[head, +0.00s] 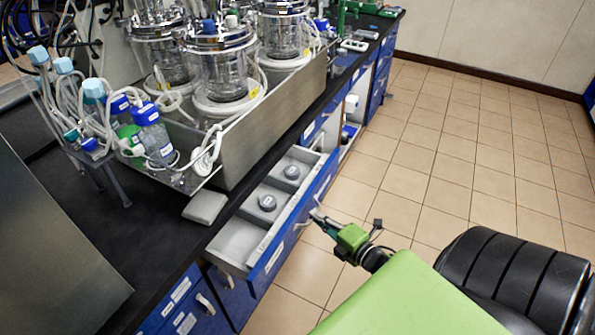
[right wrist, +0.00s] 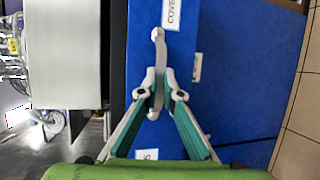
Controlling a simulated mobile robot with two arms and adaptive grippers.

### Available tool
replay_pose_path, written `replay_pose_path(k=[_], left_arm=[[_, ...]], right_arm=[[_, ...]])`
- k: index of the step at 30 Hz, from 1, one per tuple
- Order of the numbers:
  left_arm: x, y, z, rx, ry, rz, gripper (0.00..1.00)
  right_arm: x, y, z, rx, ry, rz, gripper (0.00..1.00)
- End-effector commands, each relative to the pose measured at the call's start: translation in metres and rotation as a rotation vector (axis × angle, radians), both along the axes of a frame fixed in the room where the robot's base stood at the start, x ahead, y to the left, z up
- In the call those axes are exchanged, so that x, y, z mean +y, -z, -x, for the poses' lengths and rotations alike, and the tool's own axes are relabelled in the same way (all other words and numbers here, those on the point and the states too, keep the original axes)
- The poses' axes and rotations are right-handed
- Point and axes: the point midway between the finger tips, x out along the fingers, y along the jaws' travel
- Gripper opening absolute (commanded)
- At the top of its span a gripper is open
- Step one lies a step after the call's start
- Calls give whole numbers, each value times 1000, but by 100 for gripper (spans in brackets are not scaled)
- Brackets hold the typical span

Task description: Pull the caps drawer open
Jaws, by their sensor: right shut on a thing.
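The blue-fronted drawer (head: 276,255) stands out from the bench, open, with a grey interior. Two round grey caps (head: 267,202) (head: 291,172) lie in its compartments. My right gripper (head: 317,214) is at the outer side of the drawer front. In the right wrist view my right gripper (right wrist: 159,90) is shut on the pale curved drawer handle (right wrist: 160,48), one finger on each side of it. Labels on the blue front are only partly readable. My left gripper is not in view.
A steel tray (head: 262,125) with glass vessels stands on the black benchtop (head: 150,225) above the drawer. Bottles with blue caps and tubing are at its left end. Tiled floor (head: 440,170) to the right is clear. A black ribbed object (head: 510,275) is at lower right.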

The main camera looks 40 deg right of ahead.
Motion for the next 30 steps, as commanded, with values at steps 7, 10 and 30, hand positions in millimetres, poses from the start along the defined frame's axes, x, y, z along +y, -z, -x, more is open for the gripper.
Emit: replay_pose_path(k=[7,10,30], left_arm=[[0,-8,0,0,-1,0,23],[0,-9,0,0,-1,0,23],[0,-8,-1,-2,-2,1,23]], right_arm=[[-27,1,66,7,4,0,0],[-37,2,89,6,4,-1,0],[-66,1,161,0,1,-1,0]])
